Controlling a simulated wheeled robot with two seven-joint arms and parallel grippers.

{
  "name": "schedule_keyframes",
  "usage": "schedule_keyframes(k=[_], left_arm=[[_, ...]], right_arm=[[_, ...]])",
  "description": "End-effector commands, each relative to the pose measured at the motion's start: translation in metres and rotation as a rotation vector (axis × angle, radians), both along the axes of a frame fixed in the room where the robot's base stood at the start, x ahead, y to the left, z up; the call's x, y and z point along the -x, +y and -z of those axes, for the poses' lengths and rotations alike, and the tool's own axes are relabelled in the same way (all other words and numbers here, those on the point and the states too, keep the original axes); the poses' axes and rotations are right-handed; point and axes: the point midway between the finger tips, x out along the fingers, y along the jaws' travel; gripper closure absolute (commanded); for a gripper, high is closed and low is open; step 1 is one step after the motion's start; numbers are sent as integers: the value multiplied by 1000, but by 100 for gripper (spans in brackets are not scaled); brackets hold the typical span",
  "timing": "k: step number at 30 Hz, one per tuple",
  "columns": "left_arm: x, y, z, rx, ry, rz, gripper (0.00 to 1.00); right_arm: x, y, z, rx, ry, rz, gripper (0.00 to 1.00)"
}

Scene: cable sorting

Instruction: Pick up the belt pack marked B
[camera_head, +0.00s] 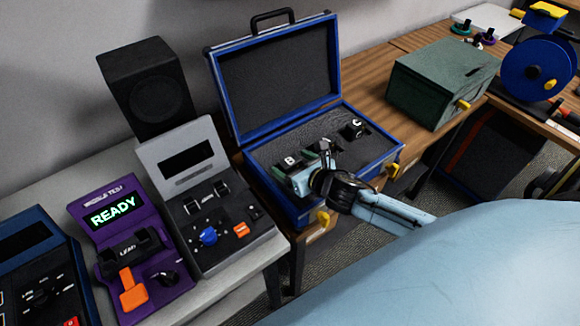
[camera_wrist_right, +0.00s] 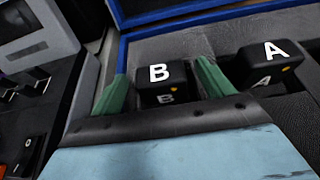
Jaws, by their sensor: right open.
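The belt pack marked B (camera_wrist_right: 160,84) is a small black block with a white letter on its top, sitting in the grey foam of the blue open case (camera_head: 262,159). In the head view the belt pack marked B also shows (camera_head: 290,160). My right gripper (camera_wrist_right: 161,78) is open, with one green finger on each side of this pack. I cannot tell whether either finger touches it. A pack marked A (camera_wrist_right: 272,58) sits just right of the right finger in the wrist view. The lower part of pack B is hidden. My left gripper is out of view.
The raised lid (camera_head: 278,78) stands behind. A grey console (camera_head: 205,190) and purple tester reading READY (camera_head: 113,210) stand left. A green box (camera_head: 444,75) stands right, with bare wood between.

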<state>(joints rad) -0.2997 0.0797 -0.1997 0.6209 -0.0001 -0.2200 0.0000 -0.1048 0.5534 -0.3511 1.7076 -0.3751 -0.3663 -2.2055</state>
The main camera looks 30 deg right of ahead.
Motion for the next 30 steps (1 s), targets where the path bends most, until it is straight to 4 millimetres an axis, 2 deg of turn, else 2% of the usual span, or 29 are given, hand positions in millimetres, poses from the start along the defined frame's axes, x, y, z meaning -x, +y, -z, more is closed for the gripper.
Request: schedule_keyframes(k=[4,12,24,30], left_arm=[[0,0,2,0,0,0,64],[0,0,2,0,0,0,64],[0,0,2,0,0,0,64],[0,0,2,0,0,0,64]], right_arm=[[-15,1,6,0,0,1,20],[-17,1,8,1,1,0,20],[-16,1,8,1,1,0,71],[-17,1,7,1,0,0,72]])
